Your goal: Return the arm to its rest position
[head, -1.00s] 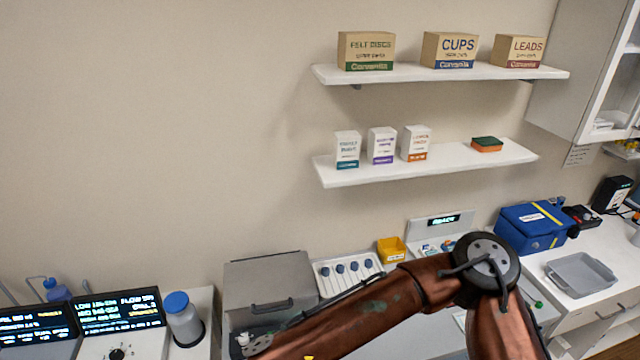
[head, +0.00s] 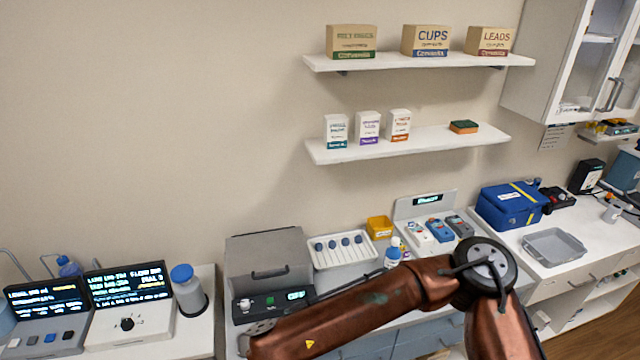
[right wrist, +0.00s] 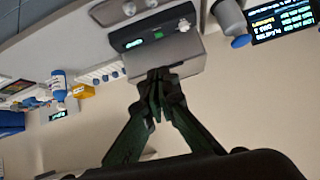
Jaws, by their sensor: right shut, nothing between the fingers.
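My right arm (head: 370,300), reddish brown with a black elbow joint, reaches up from the lower right in the head view. Its forearm slopes down to the left in front of the counter. The gripper at its end does not show there. In the right wrist view my right gripper (right wrist: 158,78) has its two dark green fingers together with nothing between them. Behind the fingertips is the grey lidded machine (right wrist: 168,52), seen upside down. It also shows in the head view (head: 270,258). My left arm and gripper are not in view.
A white-capped bottle (head: 392,254) stands just behind my forearm, near the white rack (head: 342,250) and yellow bin (head: 379,227). A blue-lidded container (head: 187,290) and screens (head: 128,282) stand left. A blue bag (head: 513,204) and grey tray (head: 553,244) stand right. Two wall shelves (head: 420,60) (head: 410,146) hang above.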

